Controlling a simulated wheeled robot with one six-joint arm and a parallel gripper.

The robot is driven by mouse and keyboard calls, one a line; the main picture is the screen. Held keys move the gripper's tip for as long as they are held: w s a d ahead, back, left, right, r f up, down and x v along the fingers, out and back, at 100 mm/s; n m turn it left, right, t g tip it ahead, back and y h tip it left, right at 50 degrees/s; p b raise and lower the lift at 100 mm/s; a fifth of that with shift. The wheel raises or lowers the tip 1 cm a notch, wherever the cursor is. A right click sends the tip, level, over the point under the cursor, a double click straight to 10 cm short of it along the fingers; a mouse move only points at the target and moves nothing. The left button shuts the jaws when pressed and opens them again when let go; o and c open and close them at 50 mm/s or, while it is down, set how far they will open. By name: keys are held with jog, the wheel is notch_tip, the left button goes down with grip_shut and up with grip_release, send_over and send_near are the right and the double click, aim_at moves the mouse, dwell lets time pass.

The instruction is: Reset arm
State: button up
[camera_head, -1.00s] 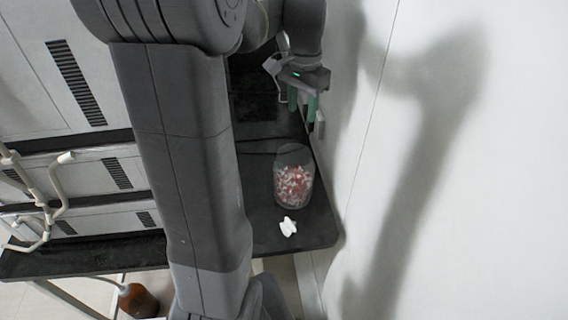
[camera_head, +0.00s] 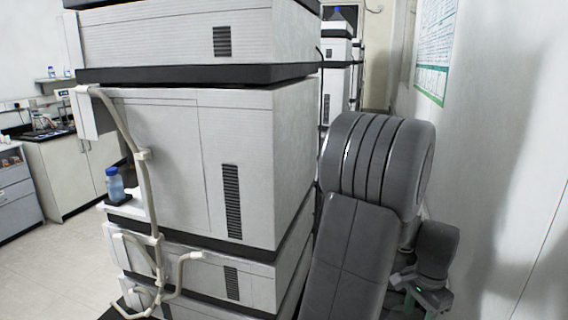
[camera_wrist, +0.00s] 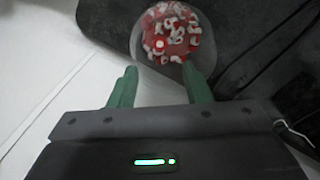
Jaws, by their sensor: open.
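My gripper (camera_wrist: 159,74) is open, with its two green fingers apart in the wrist view. A clear round container (camera_wrist: 166,34) with red and white pieces in it shows beyond the fingertips, near the top of the view. No part of it is seen held between the fingers. In the head view my arm stands at the right, and the wrist end is at the bottom edge. The fingertips and the container are out of the head view.
A tall stack of white instrument modules (camera_head: 160,150) stands left of my arm, with pale tubing (camera_head: 146,170) and a blue-capped bottle (camera_head: 115,185) at its side. A white wall (camera_head: 500,150) is close on the right. A dark surface (camera_wrist: 110,22) lies around the container.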

jog(key=shift+r+p, duration=1.45)
jog(key=shift+r, duration=0.15)
jog(key=shift+f, duration=0.1)
